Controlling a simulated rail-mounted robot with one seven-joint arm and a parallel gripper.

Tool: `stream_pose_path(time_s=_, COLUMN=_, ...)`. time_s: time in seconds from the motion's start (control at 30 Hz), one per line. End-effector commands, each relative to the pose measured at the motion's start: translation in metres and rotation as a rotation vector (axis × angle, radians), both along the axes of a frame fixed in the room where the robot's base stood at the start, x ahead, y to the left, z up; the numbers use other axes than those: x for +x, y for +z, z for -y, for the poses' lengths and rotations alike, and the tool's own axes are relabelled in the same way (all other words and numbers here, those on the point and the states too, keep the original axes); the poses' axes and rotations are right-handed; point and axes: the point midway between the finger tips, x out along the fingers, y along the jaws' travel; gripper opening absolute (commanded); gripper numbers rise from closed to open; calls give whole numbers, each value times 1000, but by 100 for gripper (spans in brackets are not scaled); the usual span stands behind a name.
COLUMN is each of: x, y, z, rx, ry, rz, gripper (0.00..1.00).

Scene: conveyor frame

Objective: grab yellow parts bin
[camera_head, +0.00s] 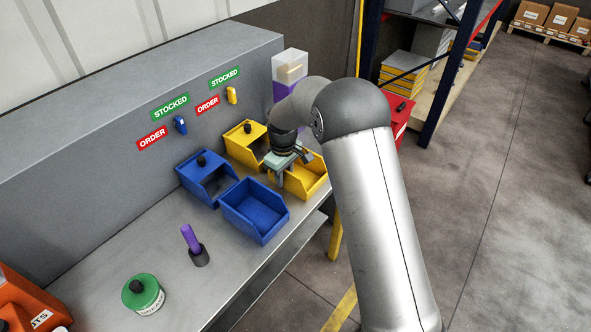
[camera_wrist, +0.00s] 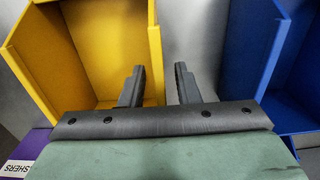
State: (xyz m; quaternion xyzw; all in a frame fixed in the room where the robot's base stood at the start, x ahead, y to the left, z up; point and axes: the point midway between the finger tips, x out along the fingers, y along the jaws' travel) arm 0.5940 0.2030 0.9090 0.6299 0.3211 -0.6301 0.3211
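Two yellow parts bins stand on the bench in the head view. The front one (camera_head: 318,186) is beneath my gripper (camera_head: 292,170), and the rear one (camera_head: 238,150) has a black knob-like item in it. In the wrist view a yellow bin (camera_wrist: 85,45) fills the upper left and looks empty where visible. I cannot tell whether either finger touches the bin.
A blue bin (camera_head: 255,207) stands close beside the front yellow bin; another blue bin (camera_head: 193,182) is behind it. A blue bin (camera_wrist: 245,45) borders the gap in the wrist view.

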Motion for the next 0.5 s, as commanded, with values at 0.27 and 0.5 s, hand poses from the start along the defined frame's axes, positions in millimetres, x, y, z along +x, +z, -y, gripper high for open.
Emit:
stream_pose_path(time_s=0.27, x=0, y=-3, z=0, rx=0, ry=0, rz=0, gripper=26)
stream_pose_path(time_s=0.5, x=0, y=-2, z=0, rx=0, ry=0, rz=1, gripper=0)
